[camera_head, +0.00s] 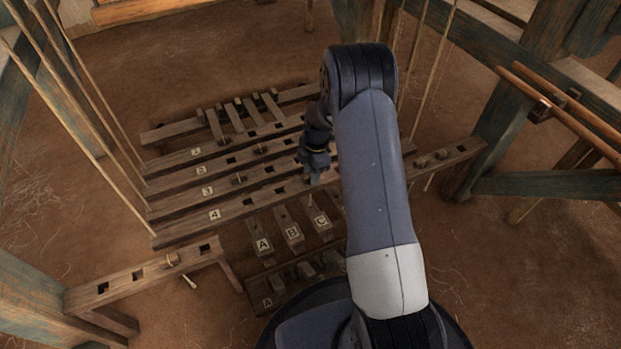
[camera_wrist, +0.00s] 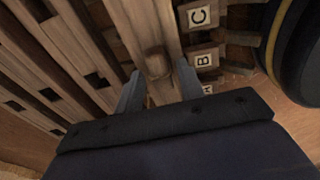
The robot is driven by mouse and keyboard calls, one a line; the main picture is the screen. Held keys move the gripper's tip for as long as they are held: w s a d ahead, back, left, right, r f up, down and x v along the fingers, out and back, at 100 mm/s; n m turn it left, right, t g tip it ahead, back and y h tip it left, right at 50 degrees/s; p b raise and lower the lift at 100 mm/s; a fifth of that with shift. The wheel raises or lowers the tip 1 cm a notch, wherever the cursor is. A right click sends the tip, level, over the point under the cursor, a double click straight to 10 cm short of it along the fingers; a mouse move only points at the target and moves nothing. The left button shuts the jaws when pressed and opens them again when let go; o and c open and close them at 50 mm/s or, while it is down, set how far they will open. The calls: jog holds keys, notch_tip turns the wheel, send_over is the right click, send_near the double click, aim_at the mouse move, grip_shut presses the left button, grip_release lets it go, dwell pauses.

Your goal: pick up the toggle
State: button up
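A small wooden toggle (camera_wrist: 156,63) stands out from a wooden bar (camera_wrist: 172,18) in the wrist view. My gripper (camera_wrist: 158,72) is open, with one grey finger on each side of the toggle and a small gap showing at both sides. In the head view my gripper (camera_head: 312,181) points down at the bar marked 4 (camera_head: 185,224), near its right part. The toggle between the fingers cannot be made out there, as my gripper and arm cover that spot.
Parallel bars marked 3 (camera_head: 181,199) and 2 (camera_head: 183,175) lie behind. Lettered blocks A (camera_head: 262,246), B (camera_head: 291,236) and C (camera_head: 320,224) stand in front. A slotted beam (camera_head: 133,283) is at the left, and upright cords (camera_head: 75,110) rise there. Loom posts (camera_head: 540,60) stand at the right.

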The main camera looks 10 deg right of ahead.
grip_shut()
